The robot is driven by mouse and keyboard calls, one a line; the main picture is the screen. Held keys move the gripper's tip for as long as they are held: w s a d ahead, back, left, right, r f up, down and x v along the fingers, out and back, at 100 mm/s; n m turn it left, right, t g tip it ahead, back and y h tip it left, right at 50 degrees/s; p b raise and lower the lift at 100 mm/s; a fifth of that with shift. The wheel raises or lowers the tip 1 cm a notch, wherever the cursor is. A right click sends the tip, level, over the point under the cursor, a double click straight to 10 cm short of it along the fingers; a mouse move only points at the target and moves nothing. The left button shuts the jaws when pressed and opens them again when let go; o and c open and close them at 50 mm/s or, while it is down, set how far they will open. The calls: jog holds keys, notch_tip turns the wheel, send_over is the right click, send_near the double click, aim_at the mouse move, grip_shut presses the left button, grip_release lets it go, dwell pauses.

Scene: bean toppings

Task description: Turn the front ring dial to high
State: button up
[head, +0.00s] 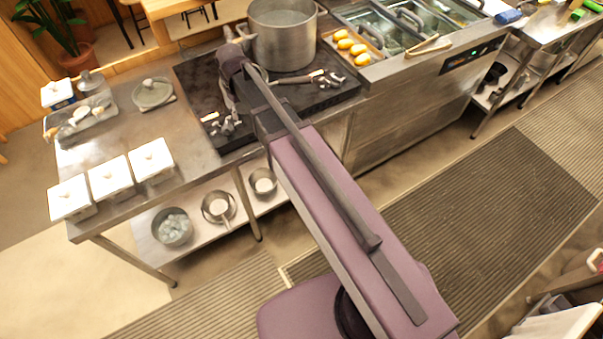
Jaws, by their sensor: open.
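The gas stove (345,92) is a black hob set in the steel counter. A large steel pot (284,38) stands on its far right part. Small metal dial fittings (222,126) show at the stove's near left edge, and more metal fittings (326,78) show at its near right. Which is the front ring dial, and its setting, I cannot tell. My arm hides part of the stove.
White lidded boxes (109,178) and a lidded dish (153,93) stand on the counter at left. A tray of yellow items (347,46) and tongs (429,46) lie right of the pot. Pans (218,207) sit on the lower shelf. The floor mat (490,200) is clear.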

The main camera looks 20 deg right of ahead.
jog(key=s+d+f+m+b, duration=0.2)
jog(key=s+d+f+b, duration=0.4)
jog(key=f+b, duration=0.3)
jog(key=s+d+f+m+b, duration=0.3)
jog(key=s+d+f+b, duration=0.4)
jog(key=d+f+b, duration=0.2)
jog(key=shift+s+f+b, duration=0.2)
jog(key=shift+f+b, duration=0.35)
jog(key=shift+f, duration=0.35)
jog(key=o, duration=0.5)
jog(key=w+a+r+n+p, duration=0.2)
jog(key=w+r+p, duration=0.1)
jog(key=r+p, duration=0.1)
jog(key=w+a+r+n+p, duration=0.2)
jog(key=w+a+r+p, duration=0.1)
jog(key=r+p, duration=0.1)
jog(key=w+a+r+n+p, duration=0.3)
jog(key=r+p, duration=0.2)
jog(key=shift+a, duration=0.2)
notch_tip(320, 180, up, 13)
jog(key=n+p, duration=0.9)
jog(key=p, duration=0.4)
send_over(226, 125)
jog(key=shift+w, duration=0.1)
jog(key=shift+f, duration=0.2)
notch_tip(226, 125, down, 14)
jog(key=b, duration=1.4)
jog(key=shift+r, duration=0.25)
